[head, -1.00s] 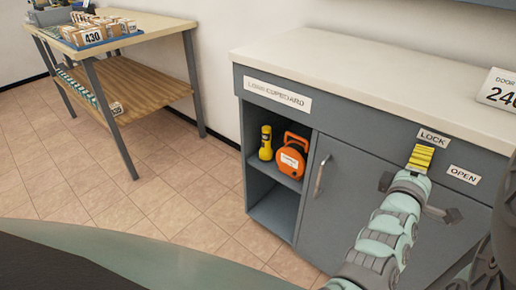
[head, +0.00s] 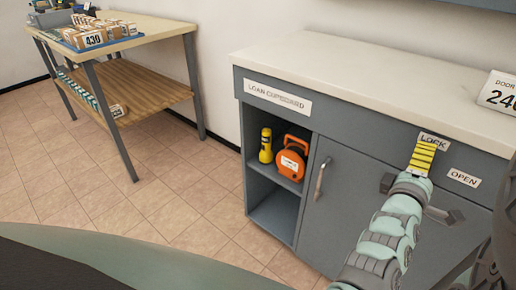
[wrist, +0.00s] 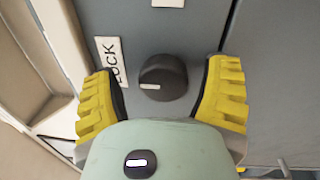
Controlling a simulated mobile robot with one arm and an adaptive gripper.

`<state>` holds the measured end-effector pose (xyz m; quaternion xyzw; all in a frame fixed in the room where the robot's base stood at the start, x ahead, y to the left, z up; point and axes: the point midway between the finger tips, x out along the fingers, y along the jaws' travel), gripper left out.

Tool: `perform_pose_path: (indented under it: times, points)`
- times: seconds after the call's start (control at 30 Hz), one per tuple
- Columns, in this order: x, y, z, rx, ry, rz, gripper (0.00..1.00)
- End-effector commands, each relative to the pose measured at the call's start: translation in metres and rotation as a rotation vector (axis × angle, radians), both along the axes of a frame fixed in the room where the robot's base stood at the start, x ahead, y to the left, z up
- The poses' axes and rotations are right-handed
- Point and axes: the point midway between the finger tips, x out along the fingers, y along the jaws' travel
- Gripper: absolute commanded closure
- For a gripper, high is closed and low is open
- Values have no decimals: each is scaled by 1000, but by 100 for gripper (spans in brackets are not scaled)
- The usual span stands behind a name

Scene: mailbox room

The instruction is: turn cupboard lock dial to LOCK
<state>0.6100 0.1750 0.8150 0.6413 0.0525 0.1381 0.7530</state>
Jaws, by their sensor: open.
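The lock dial (wrist: 163,78) is a dark round knob on the grey cupboard front (wrist: 190,30). In the wrist view its white mark lies on its left side, the side of the LOCK label (wrist: 110,62). The OPEN label (head: 463,178) is to the right of my gripper in the head view. My gripper (wrist: 160,97) is open, one yellow finger on each side of the dial, with visible gaps. In the head view my gripper (head: 423,158) is just below the LOCK label (head: 433,141) and hides the dial.
The cupboard has a pale worktop (head: 370,75) with a door-number sign (head: 502,91) on it. A bar handle (head: 322,178) is on the door. Open shelves hold a yellow torch (head: 265,146) and an orange case (head: 292,158). A table with boxes (head: 92,38) stands at the left.

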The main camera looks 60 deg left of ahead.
Motion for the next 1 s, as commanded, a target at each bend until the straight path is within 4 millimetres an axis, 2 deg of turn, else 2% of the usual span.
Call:
perform_pose_path:
  times: [0.63,1.0]
  points:
    - [-2,4,77,10,-29,13,24]
    - [-1,4,103,11,-27,10,24]
